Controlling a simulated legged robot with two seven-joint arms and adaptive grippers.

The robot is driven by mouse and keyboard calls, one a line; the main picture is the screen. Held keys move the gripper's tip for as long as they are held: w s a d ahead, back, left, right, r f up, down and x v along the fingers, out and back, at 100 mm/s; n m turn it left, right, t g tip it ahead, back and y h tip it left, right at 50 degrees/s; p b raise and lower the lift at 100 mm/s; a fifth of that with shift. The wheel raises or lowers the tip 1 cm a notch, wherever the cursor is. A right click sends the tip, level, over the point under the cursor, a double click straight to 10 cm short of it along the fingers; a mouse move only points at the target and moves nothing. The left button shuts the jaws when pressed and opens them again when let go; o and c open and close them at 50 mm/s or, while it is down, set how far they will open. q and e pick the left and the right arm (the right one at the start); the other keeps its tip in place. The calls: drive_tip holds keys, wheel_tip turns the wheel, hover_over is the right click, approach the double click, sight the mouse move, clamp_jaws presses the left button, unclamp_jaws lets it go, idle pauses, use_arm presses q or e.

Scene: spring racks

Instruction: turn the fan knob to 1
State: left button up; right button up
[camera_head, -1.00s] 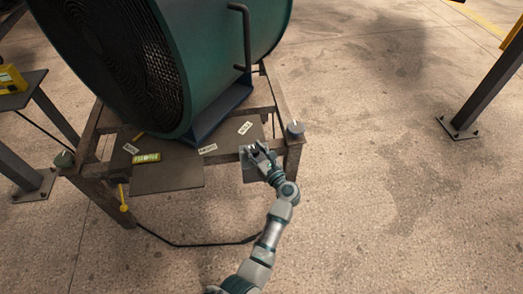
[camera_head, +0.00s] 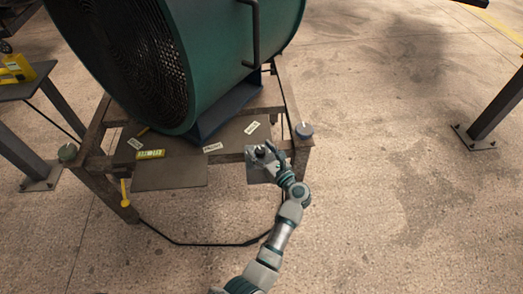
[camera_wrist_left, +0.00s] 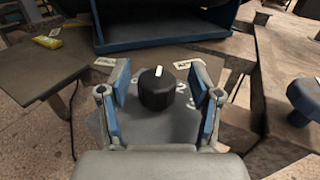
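The black fan knob (camera_wrist_left: 157,88) stands on a grey plate (camera_wrist_left: 140,126) in the left wrist view. The white mark on its top points away from me, tilted slightly right. White numerals are on the plate right of the knob; a 2 is readable. My left gripper (camera_wrist_left: 160,101) is open, with one blue-padded finger on each side of the knob and visible gaps on both sides. In the head view, my left gripper (camera_head: 266,151) is over the plate at the stand's front right. The green fan (camera_head: 230,65) sits on the stand behind it. My right gripper is not in view.
A blue round knob (camera_head: 304,131) is on the stand's right corner, close to the gripper. A yellow lever (camera_head: 125,194) hangs at the front left.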

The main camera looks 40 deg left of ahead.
use_arm(q)
drive_tip(key=v, duration=1.2)
idle(0.3)
